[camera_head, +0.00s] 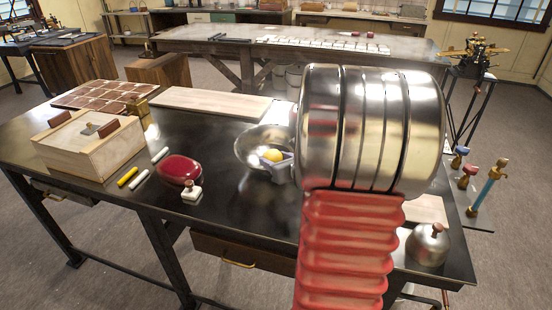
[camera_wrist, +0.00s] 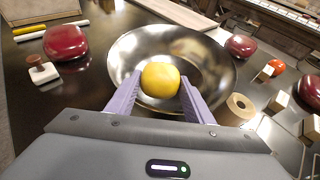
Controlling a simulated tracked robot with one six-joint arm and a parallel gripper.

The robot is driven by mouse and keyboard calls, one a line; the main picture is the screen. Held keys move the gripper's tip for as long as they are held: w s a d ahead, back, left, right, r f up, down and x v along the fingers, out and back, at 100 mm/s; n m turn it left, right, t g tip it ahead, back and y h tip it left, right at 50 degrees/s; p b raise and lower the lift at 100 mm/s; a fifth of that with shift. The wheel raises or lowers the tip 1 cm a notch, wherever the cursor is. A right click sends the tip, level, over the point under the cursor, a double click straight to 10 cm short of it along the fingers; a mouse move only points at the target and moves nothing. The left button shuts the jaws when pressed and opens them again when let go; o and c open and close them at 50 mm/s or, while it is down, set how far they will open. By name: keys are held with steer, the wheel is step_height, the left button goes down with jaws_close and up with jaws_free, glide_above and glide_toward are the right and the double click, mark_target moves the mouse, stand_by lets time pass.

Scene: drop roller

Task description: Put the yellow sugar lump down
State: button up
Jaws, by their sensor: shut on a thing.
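The yellow sugar lump (camera_head: 272,155) is round and shows between the pale purple fingers of my gripper (camera_head: 281,162). In the wrist view the lump (camera_wrist: 160,79) sits between both fingertips of my gripper (camera_wrist: 160,85), which is shut on it. A shiny metal bowl (camera_head: 246,146) stands on the dark table, and the lump shows against its inside. The bowl (camera_wrist: 222,66) surrounds the lump in the wrist view. I cannot tell how high the lump is above the bowl's bottom. My arm hides the bowl's right side in the head view.
A red oval thing (camera_head: 180,169) and a small white block with a knob (camera_head: 191,191) lie left of the bowl. A wooden box (camera_head: 81,146) stands further left. A pale board (camera_head: 212,104) lies behind. A brown roll (camera_wrist: 240,105) stands close right of the bowl.

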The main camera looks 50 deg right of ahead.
steer(key=shift+f, duration=0.1)
steer(key=o, duration=1.1)
steer(key=shift+r, duration=0.2)
steer(key=shift+r, duration=0.55)
steer(key=v, duration=1.2)
steer(key=shift+f, duration=0.15)
